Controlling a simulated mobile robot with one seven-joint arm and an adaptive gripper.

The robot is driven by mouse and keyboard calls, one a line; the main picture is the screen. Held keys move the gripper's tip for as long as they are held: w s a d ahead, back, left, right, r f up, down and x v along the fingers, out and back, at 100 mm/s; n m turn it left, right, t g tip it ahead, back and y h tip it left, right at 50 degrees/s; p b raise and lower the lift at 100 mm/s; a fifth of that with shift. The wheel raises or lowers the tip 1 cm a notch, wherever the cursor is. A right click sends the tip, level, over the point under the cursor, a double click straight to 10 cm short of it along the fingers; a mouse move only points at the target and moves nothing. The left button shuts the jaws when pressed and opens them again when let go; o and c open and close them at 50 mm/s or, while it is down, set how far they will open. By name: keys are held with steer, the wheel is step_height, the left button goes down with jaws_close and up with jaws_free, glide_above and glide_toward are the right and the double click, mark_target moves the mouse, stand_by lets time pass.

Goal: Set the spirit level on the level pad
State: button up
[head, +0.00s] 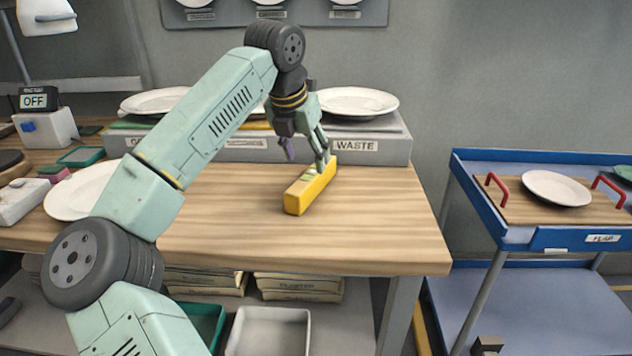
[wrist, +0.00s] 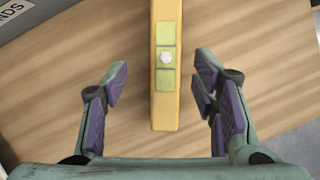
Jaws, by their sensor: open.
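The spirit level is a yellow bar (head: 310,189) lying on the wooden workbench in the head view, right of the bench's middle. In the wrist view the spirit level (wrist: 165,105) runs up from the middle, with pale green windows and a white round spot on top. My gripper (head: 306,155) is over its far end in the head view. In the wrist view my gripper (wrist: 160,88) is open, with one purple-padded finger on each side of the bar and a gap on both sides. I cannot make out the level pad in either view.
A grey stand with a WASTE label (head: 355,146) and white plates (head: 358,101) is behind the level. Another plate (head: 80,190) lies at the bench's left. A blue cart (head: 520,236) stands at the right with a plate on a board. The bench front (head: 350,240) is clear.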

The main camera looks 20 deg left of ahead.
mark_target(312, 172)
steer(key=x, duration=0.2)
steer(key=p+x, duration=0.1)
steer(key=x, duration=0.4)
steer(key=shift+d+f, duration=0.15)
steer(key=shift+d, duration=0.2)
steer(key=shift+c, duration=0.2)
jaws_close()
